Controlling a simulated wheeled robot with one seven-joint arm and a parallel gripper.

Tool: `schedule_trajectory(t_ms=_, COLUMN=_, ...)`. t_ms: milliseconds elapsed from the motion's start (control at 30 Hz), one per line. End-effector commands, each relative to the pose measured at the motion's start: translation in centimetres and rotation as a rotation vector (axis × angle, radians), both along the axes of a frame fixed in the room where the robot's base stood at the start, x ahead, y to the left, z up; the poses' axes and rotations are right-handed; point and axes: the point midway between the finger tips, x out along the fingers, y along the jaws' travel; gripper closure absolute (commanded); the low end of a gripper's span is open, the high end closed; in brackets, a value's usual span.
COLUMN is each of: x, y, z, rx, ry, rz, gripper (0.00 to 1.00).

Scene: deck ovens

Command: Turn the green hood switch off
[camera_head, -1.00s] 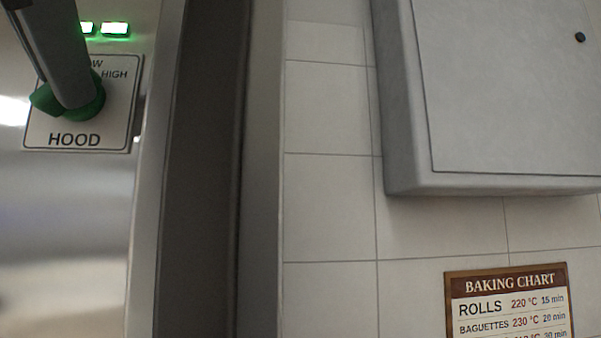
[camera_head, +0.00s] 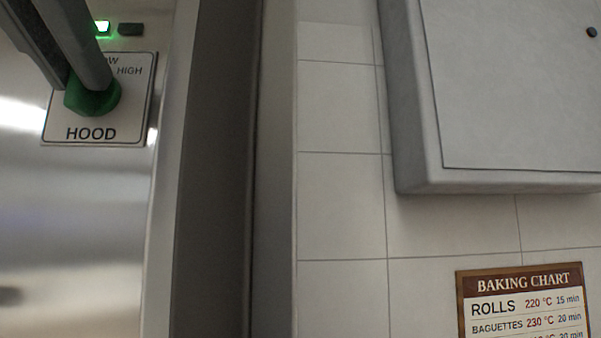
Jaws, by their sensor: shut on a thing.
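The green hood switch (camera_head: 92,101) is a round knob on a white plate marked HOOD (camera_head: 120,131) at the upper left. My gripper (camera_head: 88,88) reaches in from the top left and is shut on the knob. Its fingers hide most of the knob and much of the plate's lettering; part of "LOW" and "HIGH" can be read. Above the plate, the left indicator lamp (camera_head: 102,27) is lit green and the right lamp (camera_head: 131,30) is dark. The knob's exact pointing direction is hidden.
The plate sits on a shiny steel panel (camera_head: 75,220) with a dark vertical gap (camera_head: 215,180) on its right. A grey wall cabinet (camera_head: 520,90) juts out at the upper right. A baking chart (camera_head: 525,305) hangs below it on the tiled wall (camera_head: 340,210).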

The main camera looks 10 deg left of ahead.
Motion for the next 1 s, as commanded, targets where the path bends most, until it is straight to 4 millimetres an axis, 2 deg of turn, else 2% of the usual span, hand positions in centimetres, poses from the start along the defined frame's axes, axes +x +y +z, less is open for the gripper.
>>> schedule_trajectory(t_ms=600, x=-0.24, y=0.71, z=-0.36, rx=-0.543, ry=-0.129, rz=0.002, gripper=1.0)
schedule_trajectory(t_ms=1000, x=-0.26, y=0.88, z=-0.48, rx=-0.733, ry=-0.175, rz=0.002, gripper=1.0)
